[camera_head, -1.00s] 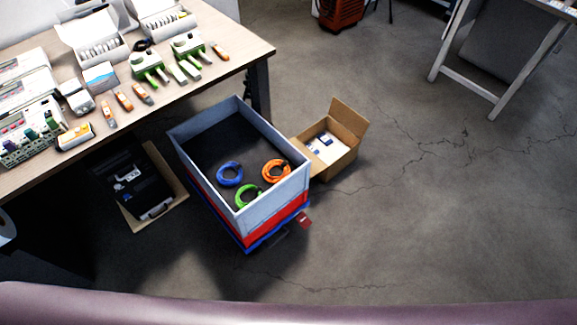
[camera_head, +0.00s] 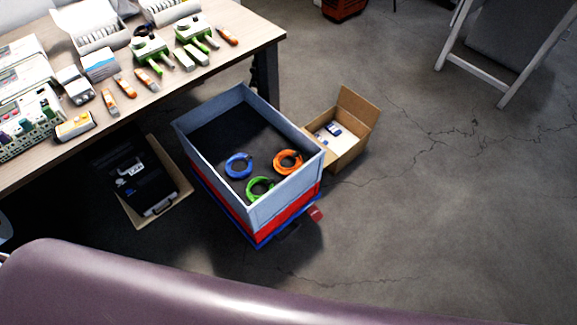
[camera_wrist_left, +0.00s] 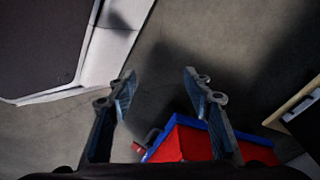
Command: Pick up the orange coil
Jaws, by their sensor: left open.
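The orange coil (camera_head: 287,162) lies in the grey crate (camera_head: 283,198), near its right wall. A blue coil (camera_head: 238,166) and a green coil (camera_head: 260,188) lie beside it in the same crate. My left gripper (camera_wrist_left: 160,88) shows in the left wrist view with its fingers apart and nothing between them. The red and blue lower part of the crate stack (camera_wrist_left: 195,140) is beyond and below its fingers there. The coils are not visible in the wrist view. My right gripper is not in view.
A cardboard box (camera_head: 345,147) stands against the crate's right side. A workbench (camera_head: 190,80) with tools and devices is at the left. Open floor (camera_head: 430,220) is at the right.

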